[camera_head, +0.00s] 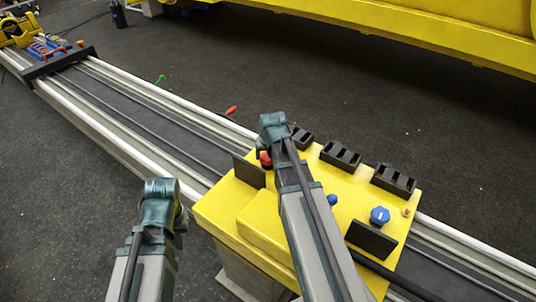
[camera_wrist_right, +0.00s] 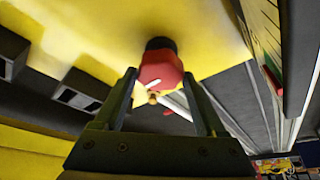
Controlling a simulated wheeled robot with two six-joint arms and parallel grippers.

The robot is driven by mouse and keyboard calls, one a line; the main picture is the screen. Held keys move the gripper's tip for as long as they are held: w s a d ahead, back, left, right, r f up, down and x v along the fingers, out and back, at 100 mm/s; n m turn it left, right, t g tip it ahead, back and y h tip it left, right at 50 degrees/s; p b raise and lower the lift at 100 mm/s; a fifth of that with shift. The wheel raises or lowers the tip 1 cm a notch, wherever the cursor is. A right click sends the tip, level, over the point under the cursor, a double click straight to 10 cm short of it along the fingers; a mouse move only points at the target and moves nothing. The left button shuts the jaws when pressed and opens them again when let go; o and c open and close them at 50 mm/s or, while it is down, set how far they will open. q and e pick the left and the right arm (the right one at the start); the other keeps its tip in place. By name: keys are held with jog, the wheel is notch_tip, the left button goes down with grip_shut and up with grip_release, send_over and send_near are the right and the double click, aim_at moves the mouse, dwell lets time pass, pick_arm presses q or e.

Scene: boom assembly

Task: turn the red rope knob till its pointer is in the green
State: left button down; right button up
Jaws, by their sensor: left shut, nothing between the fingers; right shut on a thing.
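The red rope knob (camera_wrist_right: 161,72) has a dark base and a white pointer line at its lower edge, in the right wrist view. In the head view only a bit of the red knob (camera_head: 265,158) shows beside my right arm. My right gripper (camera_wrist_right: 165,80) is shut on the knob, one finger on each side. A steeply slanted panel (camera_wrist_right: 298,50) with a green band and a red patch stands to the right in the wrist view; I cannot read the pointer against it. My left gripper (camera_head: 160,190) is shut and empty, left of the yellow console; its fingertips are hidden.
The yellow console (camera_head: 232,205) carries a blue knob (camera_head: 380,215), black switch blocks (camera_head: 340,155) and dark upright plates (camera_head: 250,171). It sits across a long railed boom (camera_head: 120,110). A red piece (camera_head: 231,110) and a green piece (camera_head: 160,79) lie beyond. Floor is clear around my left arm.

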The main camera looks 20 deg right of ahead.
jog(key=o, duration=1.3)
jog(key=p+v, duration=1.3)
jog(key=shift+s+r, duration=0.1)
jog(key=shift+r, duration=0.3)
